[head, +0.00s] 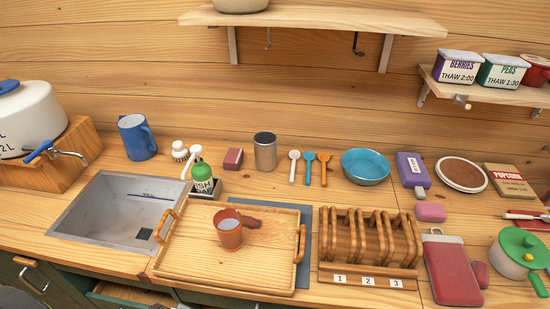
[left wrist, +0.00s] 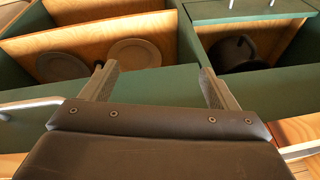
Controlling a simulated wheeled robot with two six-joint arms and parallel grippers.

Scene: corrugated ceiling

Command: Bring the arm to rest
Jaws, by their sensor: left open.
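My left gripper (left wrist: 160,88) shows in the left wrist view, with its two fingers spread wide apart and nothing between them. It hangs over green cabinet drawers (left wrist: 140,85). Neither of my grippers shows in the head view. In the head view a wooden tray (head: 172,262) with handles lies on the counter and holds a reddish-brown cup (head: 229,240) with liquid in it. My right gripper is in neither view.
Open compartments hold plates (left wrist: 133,54) and dark pans (left wrist: 232,53) near the left gripper. The counter carries a sink (head: 118,212), a numbered wooden rack (head: 368,270), a blue bowl (head: 366,167) and a green-lidded pot (head: 515,257). A drawer (head: 130,296) stands open below.

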